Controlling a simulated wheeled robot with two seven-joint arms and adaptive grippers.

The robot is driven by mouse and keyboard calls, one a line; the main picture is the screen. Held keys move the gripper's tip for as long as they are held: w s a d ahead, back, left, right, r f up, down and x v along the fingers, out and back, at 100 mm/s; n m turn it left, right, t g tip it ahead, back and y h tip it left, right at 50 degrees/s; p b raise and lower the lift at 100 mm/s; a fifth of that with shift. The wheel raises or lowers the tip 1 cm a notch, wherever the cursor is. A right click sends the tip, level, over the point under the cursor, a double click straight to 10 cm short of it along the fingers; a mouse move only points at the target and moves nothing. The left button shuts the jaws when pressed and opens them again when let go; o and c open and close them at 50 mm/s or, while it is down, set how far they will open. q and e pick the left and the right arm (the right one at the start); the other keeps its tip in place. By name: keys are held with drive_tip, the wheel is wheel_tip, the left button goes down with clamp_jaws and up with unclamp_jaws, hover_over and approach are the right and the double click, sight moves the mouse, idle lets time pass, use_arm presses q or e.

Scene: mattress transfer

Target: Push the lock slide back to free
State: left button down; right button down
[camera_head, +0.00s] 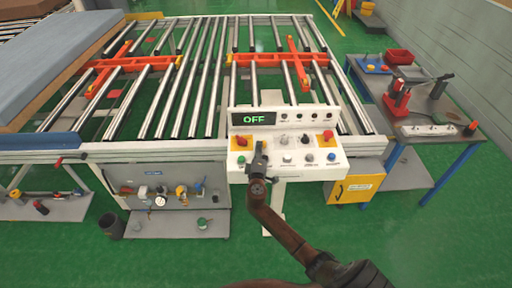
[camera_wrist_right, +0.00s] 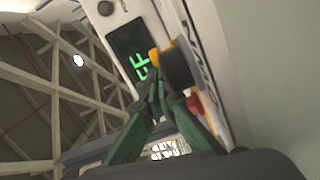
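The white control panel (camera_head: 302,172) stands at the front edge of the roller conveyor, with its display (camera_head: 254,119) reading OFF. My right gripper (camera_head: 259,147) is over the left part of the panel, beside a red knob on a yellow plate (camera_head: 241,140). In the right wrist view, my right gripper's green fingers (camera_wrist_right: 155,88) come together at the tips, close to a dark round knob (camera_wrist_right: 181,64) with yellow beside it. I cannot tell whether they touch it. I cannot make out a lock slide for certain. My left gripper is not in view.
More buttons and a second red-and-yellow control (camera_head: 327,137) sit on the panel. A yellow box (camera_head: 356,188) hangs to its right. A grey bench (camera_head: 437,140) with tools stands at the right. A blue mattress (camera_head: 50,75) lies at the left.

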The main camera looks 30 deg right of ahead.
sight(251, 153)
drive_tip(key=shift+w+a, duration=0.1)
drive_tip(key=shift+a, duration=0.2)
drive_tip(key=a, duration=0.2)
drive_tip(key=w, duration=0.1)
drive_tip(key=shift+w+a+r, duration=0.1)
drive_tip(key=shift+a+r, duration=0.2)
drive_tip(key=shift+a, duration=0.1)
drive_tip(key=v, duration=0.9)
drive_tip(key=shift+a, duration=0.2)
drive_tip(key=shift+s+a, duration=0.2)
drive_tip(key=shift+s, duration=0.1)
